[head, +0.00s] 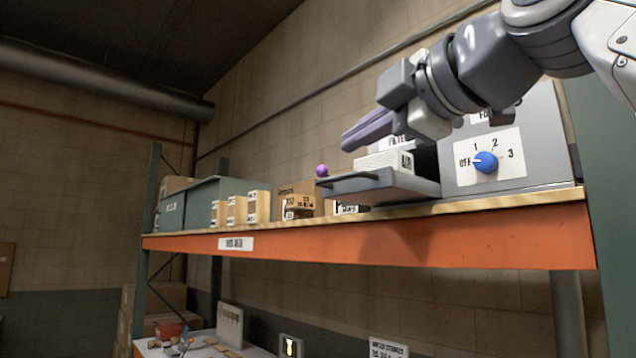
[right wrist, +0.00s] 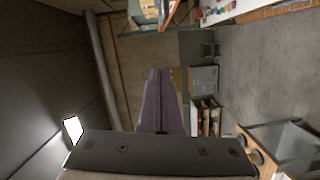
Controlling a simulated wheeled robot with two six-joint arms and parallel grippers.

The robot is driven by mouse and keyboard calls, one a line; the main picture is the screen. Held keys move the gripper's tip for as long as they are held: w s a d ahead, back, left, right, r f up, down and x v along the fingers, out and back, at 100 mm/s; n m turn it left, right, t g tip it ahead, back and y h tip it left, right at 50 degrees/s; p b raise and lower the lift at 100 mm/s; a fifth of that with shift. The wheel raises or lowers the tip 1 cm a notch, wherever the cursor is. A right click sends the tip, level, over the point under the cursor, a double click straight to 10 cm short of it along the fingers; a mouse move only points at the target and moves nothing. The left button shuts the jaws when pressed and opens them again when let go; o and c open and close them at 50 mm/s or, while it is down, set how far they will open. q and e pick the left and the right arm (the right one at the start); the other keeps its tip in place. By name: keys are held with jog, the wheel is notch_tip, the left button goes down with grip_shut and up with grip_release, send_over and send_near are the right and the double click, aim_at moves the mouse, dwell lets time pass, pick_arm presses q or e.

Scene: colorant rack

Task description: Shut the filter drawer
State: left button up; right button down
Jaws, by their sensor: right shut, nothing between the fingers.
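The grey filter drawer (head: 412,187) stands open, sticking out to the left from the grey cabinet (head: 540,135) on the shelf. A dark bar handle (head: 347,182) runs along its front. A white block (head: 385,162) with a printed label sits in the drawer. My right gripper (head: 347,142) is shut and empty, above the drawer and its handle, its fingers pointing left. I see no contact with the drawer. The shut fingers also show in the right wrist view (right wrist: 160,75), where I cannot make out the drawer. My left gripper is not in view.
A blue knob (head: 485,162) on a dial marked Off, 1, 2, 3 is on the cabinet. A purple ball (head: 321,170) shows beside the drawer's front. Small boxes (head: 300,205) and a grey-green bin (head: 190,205) stand left along the orange-edged shelf (head: 400,242).

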aim_at(379, 189)
pick_arm(q)
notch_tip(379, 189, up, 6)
jog(key=p, duration=0.6)
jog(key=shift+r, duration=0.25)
pick_arm(e)
jog(key=w+f, duration=0.1)
jog(key=w, duration=1)
jog(key=shift+a+f, duration=0.2)
jog(key=shift+a, duration=0.25)
jog(key=shift+w, duration=0.1)
